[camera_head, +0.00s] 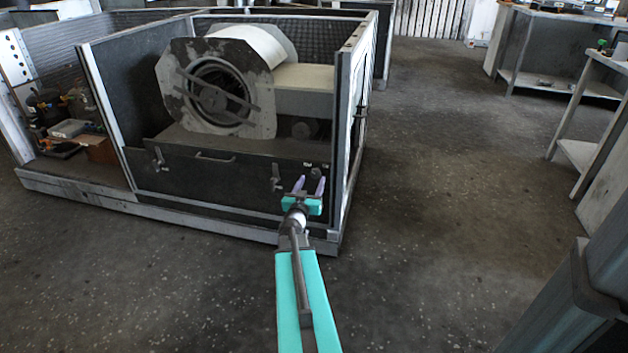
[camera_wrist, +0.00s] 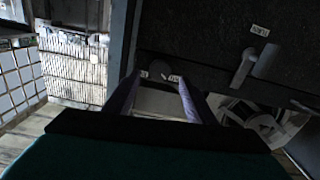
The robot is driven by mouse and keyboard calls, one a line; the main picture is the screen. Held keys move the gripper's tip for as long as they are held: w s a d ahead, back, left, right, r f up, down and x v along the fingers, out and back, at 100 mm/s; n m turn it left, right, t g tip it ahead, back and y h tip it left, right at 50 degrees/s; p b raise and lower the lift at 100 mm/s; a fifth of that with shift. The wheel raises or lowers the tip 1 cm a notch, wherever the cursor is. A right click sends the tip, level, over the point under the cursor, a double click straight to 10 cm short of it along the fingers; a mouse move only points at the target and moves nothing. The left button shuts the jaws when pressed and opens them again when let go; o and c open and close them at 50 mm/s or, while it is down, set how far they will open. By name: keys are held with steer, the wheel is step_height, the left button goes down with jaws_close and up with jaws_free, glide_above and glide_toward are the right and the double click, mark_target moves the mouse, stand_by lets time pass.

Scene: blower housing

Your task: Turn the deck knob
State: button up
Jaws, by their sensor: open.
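The deck knob (camera_head: 315,172) is a small dark round knob near the right end of the dark front panel, below the blower. I cannot tell how far the tips are from the knob; no contact shows.
A lever handle (camera_head: 276,178) sits left of the knob; it also shows in the wrist view (camera_wrist: 244,68). Another lever (camera_head: 160,159) and a bar handle (camera_head: 215,157) are farther left. The frame's corner post (camera_head: 352,130) stands close on the right. Open floor lies right of the housing.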

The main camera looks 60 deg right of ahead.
mark_target(315, 174)
steer(key=shift+b+x, duration=0.45)
steer(key=shift+x, duration=1.5)
steer(key=c, duration=1)
